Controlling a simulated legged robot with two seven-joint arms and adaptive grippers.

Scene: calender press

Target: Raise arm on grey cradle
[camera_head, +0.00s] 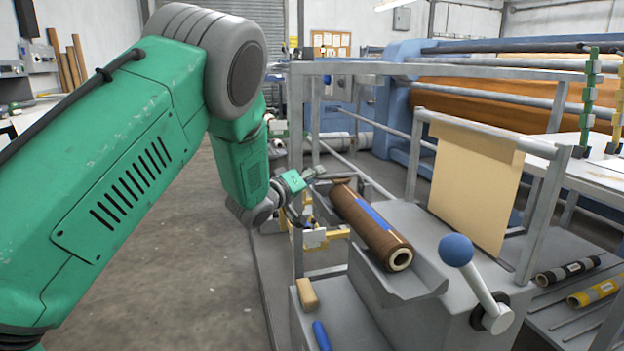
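The grey cradle (430,282) holds a brown roll (372,226) with a blue stripe, lying in its trough. A metal lever arm (482,289) with a blue ball knob (456,250) is mounted on the cradle's near right side. The lever leans up and to the left from its round pivot (497,318). My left gripper (318,176) is at the far left end of the roll, well apart from the knob. Its fingers are small and partly hidden, so I cannot tell whether they are open or touching the roll. My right gripper is not in view.
A grey metal frame (296,130) surrounds the cradle. A tan sheet (473,185) hangs from a bar behind it. A tan block (307,294) and a blue-handled item (321,336) lie below left. Dark and yellow rolls (594,291) lie at right. Open floor is left.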

